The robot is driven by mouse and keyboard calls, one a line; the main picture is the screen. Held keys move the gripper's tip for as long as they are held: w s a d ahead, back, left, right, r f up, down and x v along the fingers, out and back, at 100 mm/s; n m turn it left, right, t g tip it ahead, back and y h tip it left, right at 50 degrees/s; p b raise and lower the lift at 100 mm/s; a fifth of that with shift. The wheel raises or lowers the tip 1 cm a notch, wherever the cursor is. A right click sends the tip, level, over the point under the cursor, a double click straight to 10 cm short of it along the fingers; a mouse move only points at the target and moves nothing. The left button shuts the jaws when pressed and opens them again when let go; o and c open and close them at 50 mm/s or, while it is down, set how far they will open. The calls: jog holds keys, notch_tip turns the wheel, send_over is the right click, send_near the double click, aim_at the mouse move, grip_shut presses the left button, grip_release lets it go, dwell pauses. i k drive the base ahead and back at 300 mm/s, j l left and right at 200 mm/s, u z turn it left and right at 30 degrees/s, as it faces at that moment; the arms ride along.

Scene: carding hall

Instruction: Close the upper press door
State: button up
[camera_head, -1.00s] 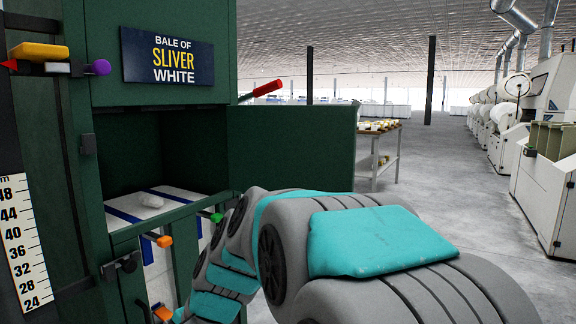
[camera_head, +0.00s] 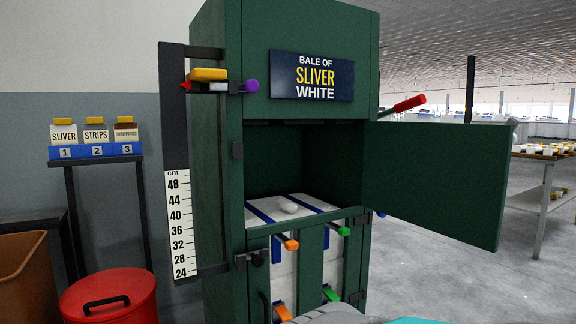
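The upper press door (camera_head: 437,178) is a dark green panel. It stands wide open, swung out to the right of the green press (camera_head: 222,160). The upper opening shows a dark inside, with a white bale top (camera_head: 270,212), blue straps and a small white lump (camera_head: 289,206) on it. The lower door (camera_head: 310,270) looks shut, with orange and green tabs on it. My gripper is not in view; only a bit of my arm shows at the bottom edge, below the press.
A red bin (camera_head: 110,298) and a brown bin (camera_head: 22,275) stand at the left, by a stand with labelled jars (camera_head: 96,135). A red-handled lever (camera_head: 409,103) sticks out above the door. A table (camera_head: 541,200) stands at the right, with open floor before it.

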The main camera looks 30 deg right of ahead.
aim_at(449, 179)
jog(key=l+u, duration=0.2)
jog(key=l, duration=0.25)
jog(key=k+l+u, duration=0.15)
jog(key=l, duration=0.25)
jog(key=l+u, duration=0.2)
jog(key=l, duration=0.25)
jog(key=k+l+u, duration=0.15)
jog(key=l, duration=0.25)
jog(key=k+l+u, duration=0.2)
jog(key=l, duration=0.2)
jog(key=i, duration=0.1)
